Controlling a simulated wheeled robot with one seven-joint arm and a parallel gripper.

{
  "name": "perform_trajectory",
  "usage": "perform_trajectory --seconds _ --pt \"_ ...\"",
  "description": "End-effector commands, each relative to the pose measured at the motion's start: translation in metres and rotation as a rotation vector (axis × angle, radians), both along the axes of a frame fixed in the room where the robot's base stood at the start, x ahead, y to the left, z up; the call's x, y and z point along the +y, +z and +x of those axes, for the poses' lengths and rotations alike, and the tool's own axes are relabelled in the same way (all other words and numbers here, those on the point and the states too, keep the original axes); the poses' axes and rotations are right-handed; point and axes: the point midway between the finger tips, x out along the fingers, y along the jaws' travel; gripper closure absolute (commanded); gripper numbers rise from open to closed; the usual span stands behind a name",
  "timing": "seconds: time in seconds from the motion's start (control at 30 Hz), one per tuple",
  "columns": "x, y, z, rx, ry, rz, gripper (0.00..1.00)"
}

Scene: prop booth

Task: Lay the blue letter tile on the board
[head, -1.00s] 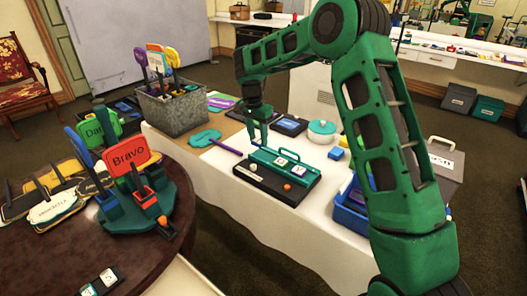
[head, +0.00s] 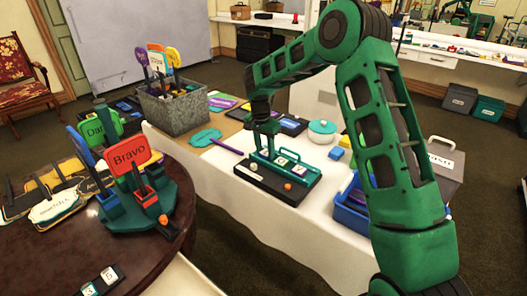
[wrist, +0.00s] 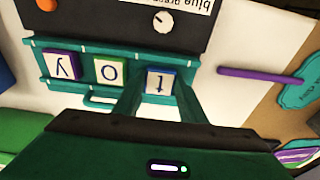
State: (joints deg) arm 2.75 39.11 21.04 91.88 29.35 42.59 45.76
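The teal rack board (head: 300,176) stands on a black base on the white table. My gripper (head: 264,154) is down at the board's left end. In the wrist view its fingers (wrist: 161,92) stand on both sides of the blue tile, close against it. The tile appears to rest in the row; its underside is hidden.
An orange ball (head: 288,186) and a pale knob (head: 253,167) sit on the black base. A teal round box (head: 322,130), a blue block (head: 335,154) and a blue bin (head: 350,212) stand right. A teal paddle with a purple handle (head: 228,146) lies left.

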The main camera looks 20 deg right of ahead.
Motion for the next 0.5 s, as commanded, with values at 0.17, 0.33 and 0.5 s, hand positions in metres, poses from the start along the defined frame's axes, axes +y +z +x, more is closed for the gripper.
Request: perform_trajectory --seconds 0.17,0.33,0.5 --pt "0.000 0.000 0.000 0.001 0.000 -0.001 0.45" --pt "0.000 0.000 0.000 0.000 0.000 0.000 0.45" --pt "0.001 0.010 0.000 -0.002 -0.001 0.000 0.45"
